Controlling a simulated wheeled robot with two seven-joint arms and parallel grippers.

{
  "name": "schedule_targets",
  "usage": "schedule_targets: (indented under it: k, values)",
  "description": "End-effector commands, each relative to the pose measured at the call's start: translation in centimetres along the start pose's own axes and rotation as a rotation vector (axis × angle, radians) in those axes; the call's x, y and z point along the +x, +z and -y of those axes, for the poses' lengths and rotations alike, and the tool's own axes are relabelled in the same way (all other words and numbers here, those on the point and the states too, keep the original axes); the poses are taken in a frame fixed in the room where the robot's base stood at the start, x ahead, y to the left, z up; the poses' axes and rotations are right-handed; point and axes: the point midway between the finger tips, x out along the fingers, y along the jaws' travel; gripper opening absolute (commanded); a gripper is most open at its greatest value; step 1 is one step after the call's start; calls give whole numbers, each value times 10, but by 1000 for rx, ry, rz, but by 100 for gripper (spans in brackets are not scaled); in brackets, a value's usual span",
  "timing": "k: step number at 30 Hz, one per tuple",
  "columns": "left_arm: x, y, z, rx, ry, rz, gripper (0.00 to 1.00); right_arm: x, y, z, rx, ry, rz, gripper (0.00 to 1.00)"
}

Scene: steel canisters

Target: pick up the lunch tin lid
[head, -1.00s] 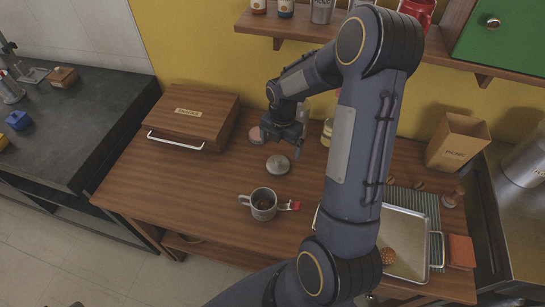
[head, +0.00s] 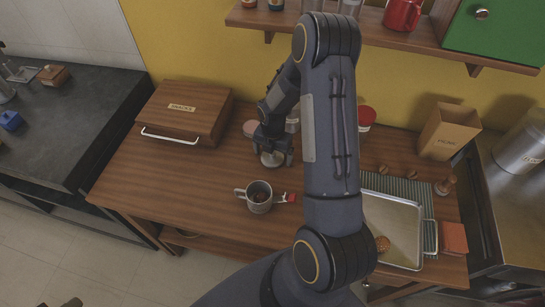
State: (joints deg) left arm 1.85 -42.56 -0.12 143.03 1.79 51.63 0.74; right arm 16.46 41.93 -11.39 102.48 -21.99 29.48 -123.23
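A round, pale grey metal lid (head: 272,159), which I take for the lunch tin lid, lies flat on the wooden table in the head view. It is right of the wooden box, and my gripper partly hides it. My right gripper (head: 273,157) is down over the lid with its fingers apart, one on either side of it. I cannot tell whether the fingers touch the rim. My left gripper is not in view.
A steel mug (head: 259,198) with a red-tipped item beside it stands in front of the lid. The wooden box (head: 183,113) is at back left. A metal tray (head: 405,222) and a cardboard box (head: 447,132) are at right. The table's front left is clear.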

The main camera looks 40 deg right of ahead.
Motion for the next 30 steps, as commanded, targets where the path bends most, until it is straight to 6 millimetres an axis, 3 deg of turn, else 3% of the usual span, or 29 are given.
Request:
schedule_targets:
  k: [1, 11, 23, 28, 30]
  values:
    - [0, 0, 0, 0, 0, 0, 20, 0, 0, 0, 0, 0, 0, 90]
    - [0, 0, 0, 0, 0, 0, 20, 0, 0, 0, 0, 0, 0, 47]
    - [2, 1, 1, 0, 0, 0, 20, -8, 0, -1, 1, 3, 1, 47]
    - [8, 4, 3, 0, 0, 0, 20, -34, 0, 0, 1, 5, 4, 47]
    - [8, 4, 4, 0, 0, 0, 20, -48, -13, 6, -2, 4, 2, 47]
